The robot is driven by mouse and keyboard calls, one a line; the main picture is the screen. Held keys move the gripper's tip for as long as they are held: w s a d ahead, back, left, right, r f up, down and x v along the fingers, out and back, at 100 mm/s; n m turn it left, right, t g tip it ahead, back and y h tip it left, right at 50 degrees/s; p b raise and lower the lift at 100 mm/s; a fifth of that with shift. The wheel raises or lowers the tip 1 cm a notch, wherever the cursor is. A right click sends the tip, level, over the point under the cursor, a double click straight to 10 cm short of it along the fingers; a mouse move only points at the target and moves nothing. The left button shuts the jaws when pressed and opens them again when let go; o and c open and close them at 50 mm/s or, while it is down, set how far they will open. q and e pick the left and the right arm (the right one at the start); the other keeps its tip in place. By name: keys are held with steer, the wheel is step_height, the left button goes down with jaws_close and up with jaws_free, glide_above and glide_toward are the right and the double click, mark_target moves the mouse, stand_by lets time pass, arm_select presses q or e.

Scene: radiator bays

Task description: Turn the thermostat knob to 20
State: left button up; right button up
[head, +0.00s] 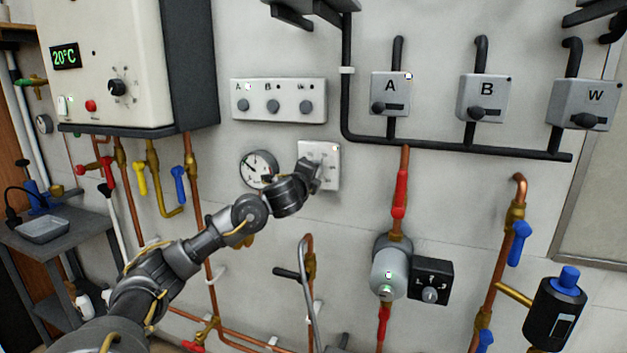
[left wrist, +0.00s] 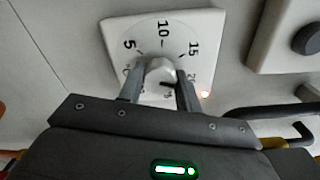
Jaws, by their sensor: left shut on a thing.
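The thermostat is a white square plate (head: 328,152) on the wall, right of the round gauge. In the left wrist view its plate (left wrist: 203,50) shows the printed marks 5, 10 and 15; the lower marks are partly hidden by my fingers. The pale knob (left wrist: 160,70) sits between the two fingers of my left gripper (left wrist: 160,88), which is shut on it. A short dark mark shows low on the knob; its exact reading is unclear. A small reddish light glows at the plate's lower right. In the head view my left gripper (head: 312,176) covers the plate's lower left.
A boiler (head: 105,65) with a green 20°C display hangs at upper left. A three-knob panel (head: 278,101) is just above the thermostat, and a gauge (head: 258,168) is close at its left. Pipes and a pump (head: 391,267) stand below right.

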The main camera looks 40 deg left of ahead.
arm_select(q)
steer(key=shift+f+m+b, duration=0.1)
steer(key=shift+m+b, duration=0.25)
steer(key=shift+m, duration=0.55)
steer(key=o, duration=1)
steer(key=v, duration=1)
steer(key=shift+s+d+p, duration=0.15)
steer(key=shift+s+p, duration=0.15)
steer(key=shift+s, duration=0.05)
